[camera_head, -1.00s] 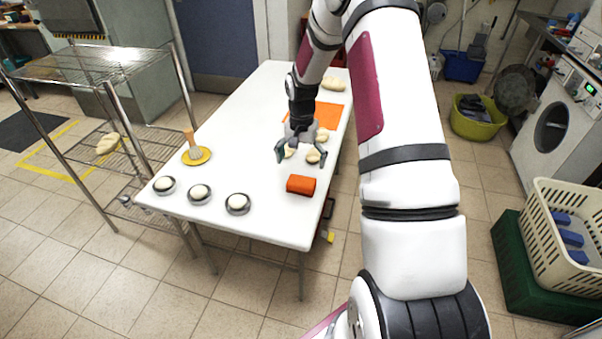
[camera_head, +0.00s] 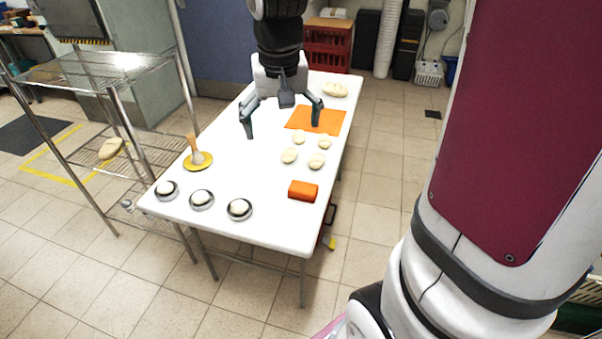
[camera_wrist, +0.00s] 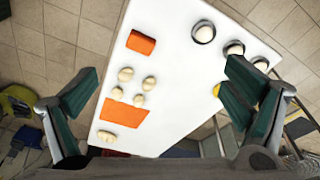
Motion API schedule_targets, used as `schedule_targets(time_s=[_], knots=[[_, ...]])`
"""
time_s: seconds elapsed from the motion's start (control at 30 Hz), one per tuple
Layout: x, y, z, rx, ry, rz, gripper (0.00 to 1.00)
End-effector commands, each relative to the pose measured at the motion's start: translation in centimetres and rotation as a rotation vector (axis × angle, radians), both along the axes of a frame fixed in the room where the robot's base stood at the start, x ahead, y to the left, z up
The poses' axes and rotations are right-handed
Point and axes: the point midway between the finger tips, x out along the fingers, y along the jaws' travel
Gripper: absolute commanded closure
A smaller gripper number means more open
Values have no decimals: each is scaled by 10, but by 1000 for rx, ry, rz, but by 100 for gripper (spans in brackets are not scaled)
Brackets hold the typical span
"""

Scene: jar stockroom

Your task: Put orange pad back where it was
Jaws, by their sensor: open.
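A thick orange block (camera_head: 303,190) lies near the right edge of the white table (camera_head: 230,150). It also shows in the wrist view (camera_wrist: 141,42). A flat orange sheet (camera_head: 318,119) lies farther back on the table, and it is in the wrist view too (camera_wrist: 124,113). I cannot tell which of these two is the orange pad. My gripper (camera_head: 283,129) is open and empty, raised above the table's far half, its right finger overlapping the sheet in the head view. In the wrist view the open fingers (camera_wrist: 162,85) frame the table from above, apart from everything on it.
Several dough balls (camera_head: 289,156) lie between block and sheet. A loaf (camera_head: 335,90) lies at the back. Three round dishes with dough (camera_head: 201,199) line the front edge. A yellow plate with a brush (camera_head: 198,161) sits left. A wire rack (camera_head: 92,108) stands left of the table.

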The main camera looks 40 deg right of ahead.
Motion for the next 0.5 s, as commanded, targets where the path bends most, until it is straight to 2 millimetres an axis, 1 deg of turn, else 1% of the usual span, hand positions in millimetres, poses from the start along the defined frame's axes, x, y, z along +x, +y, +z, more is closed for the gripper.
schedule_targets(time_s=[0.03, 0.1, 0.2, 0.33, 0.4, 0.5], knots=[[-16, 11, 14, -9, -22, 38, 6], [-37, 24, 27, -17, -43, 89, 6], [-69, 41, 40, -28, -72, 166, 6], [-110, 60, 51, -34, -114, 261, 6], [-131, 68, 52, -37, -133, 312, 6], [-155, 77, 52, -37, -160, 373, 6]])
